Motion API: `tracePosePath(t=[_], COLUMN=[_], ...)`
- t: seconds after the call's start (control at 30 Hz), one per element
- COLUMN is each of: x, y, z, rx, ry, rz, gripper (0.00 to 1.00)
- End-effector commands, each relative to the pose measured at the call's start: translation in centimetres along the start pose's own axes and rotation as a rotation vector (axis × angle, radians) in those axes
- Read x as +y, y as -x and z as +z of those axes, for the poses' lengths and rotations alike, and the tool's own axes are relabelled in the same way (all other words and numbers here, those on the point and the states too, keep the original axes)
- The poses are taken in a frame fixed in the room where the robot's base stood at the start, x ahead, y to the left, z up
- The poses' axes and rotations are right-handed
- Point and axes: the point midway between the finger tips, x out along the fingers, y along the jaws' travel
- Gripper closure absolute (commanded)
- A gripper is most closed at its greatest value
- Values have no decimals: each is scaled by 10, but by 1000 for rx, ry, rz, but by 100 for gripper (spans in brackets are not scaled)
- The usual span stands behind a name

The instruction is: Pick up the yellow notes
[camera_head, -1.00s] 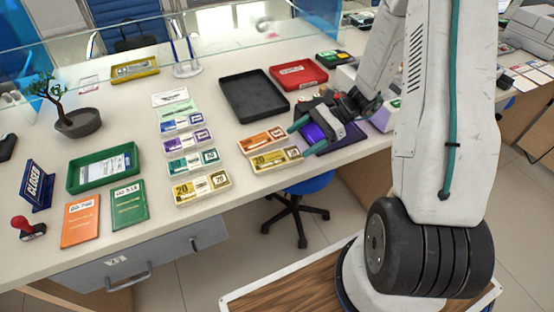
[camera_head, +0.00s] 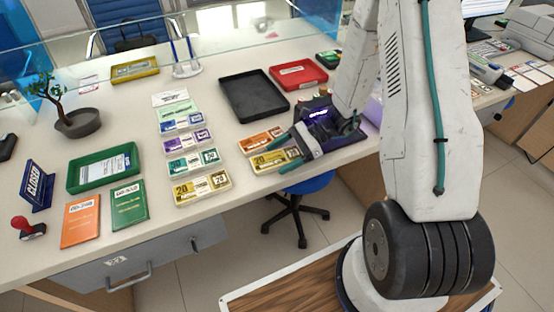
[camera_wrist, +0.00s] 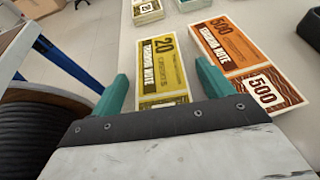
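Yellow notes marked 20 lie in two places on the counter. One stack (camera_head: 276,161) is at my gripper, and another (camera_head: 202,187) is further left near the front edge. In the wrist view the nearer yellow stack (camera_wrist: 162,62) lies ahead of and between the two teal fingers, with its near end partly hidden by the gripper body. My gripper (camera_head: 288,151) is open, with nothing held; it also shows in the wrist view (camera_wrist: 162,84). I cannot tell whether the fingers are down beside the stack or still above it.
Orange 500 notes (camera_head: 262,140) lie right beside the yellow stack, close to one finger, and show in the wrist view (camera_wrist: 234,48). Purple (camera_head: 187,139) and teal (camera_head: 193,162) notes lie to the left. A black tray (camera_head: 254,112) and a red tray (camera_head: 324,76) stand behind.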

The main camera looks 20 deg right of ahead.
Motion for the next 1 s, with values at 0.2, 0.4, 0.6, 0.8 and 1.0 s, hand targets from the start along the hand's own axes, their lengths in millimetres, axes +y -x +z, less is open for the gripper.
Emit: tracePosePath(t=[0.2, 0.4, 0.6, 0.8, 1.0], x=[0, 0, 0, 0, 23], y=[0, 0, 2, 10, 27], z=[0, 0, 5, 23, 30], rx=[0, 0, 0, 2, 0], ry=[0, 0, 1, 3, -4], rz=[0, 0, 0, -1, -3], gripper=[70, 70, 70, 70, 70])
